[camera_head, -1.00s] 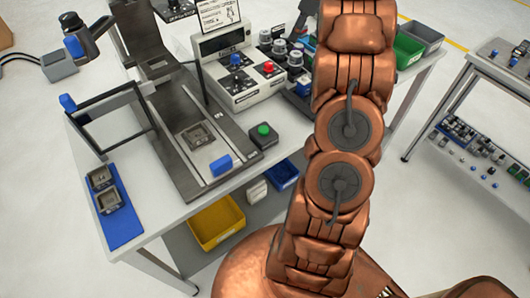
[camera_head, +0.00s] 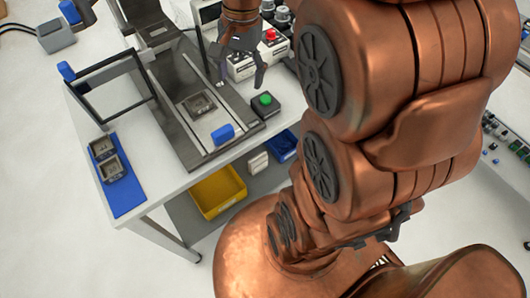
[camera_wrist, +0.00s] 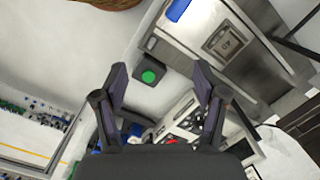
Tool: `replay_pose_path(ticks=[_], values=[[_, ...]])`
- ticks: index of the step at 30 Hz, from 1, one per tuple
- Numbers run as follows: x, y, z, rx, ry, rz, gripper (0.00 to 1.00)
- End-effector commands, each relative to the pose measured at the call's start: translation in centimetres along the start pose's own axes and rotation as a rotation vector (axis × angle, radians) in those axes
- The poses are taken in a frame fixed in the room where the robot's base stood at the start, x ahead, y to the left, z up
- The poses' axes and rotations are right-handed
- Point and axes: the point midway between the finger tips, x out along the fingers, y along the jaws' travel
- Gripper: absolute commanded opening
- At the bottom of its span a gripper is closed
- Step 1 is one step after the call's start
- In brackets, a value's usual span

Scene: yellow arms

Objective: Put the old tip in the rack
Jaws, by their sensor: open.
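My gripper (camera_head: 240,80) is open and empty, pointing down above the bench in front of the control box. In the wrist view its two fingers (camera_wrist: 160,80) are spread wide with nothing between them. A square grey metal piece (camera_head: 199,104) sits in the long machine fixture, left of my gripper. It also shows in the wrist view (camera_wrist: 229,41), with markings on top. I cannot tell which thing is the old tip or the rack.
A green button box (camera_head: 264,105) stands close to my gripper, and a blue handle (camera_head: 222,134) sits at the fixture's front end. A yellow bin (camera_head: 217,191) stands below the bench.

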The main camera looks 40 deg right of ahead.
Motion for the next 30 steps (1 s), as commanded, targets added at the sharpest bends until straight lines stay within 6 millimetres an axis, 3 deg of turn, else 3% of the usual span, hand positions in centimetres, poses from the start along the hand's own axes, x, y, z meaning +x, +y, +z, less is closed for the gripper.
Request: replay_pose_path(ticks=[1,6,12,19,30], values=[[0.5,0.6,2.0,-0.087,-0.004,0.015,0.71],[2.4,3.5,7.4,-0.382,-0.019,0.069,0.71],[4.8,7.4,12.3,-0.711,-0.044,0.126,0.71],[6.4,10.2,14.5,-0.92,-0.061,0.163,0.71],[6.6,10.6,14.7,-0.945,-0.063,0.167,0.71]])
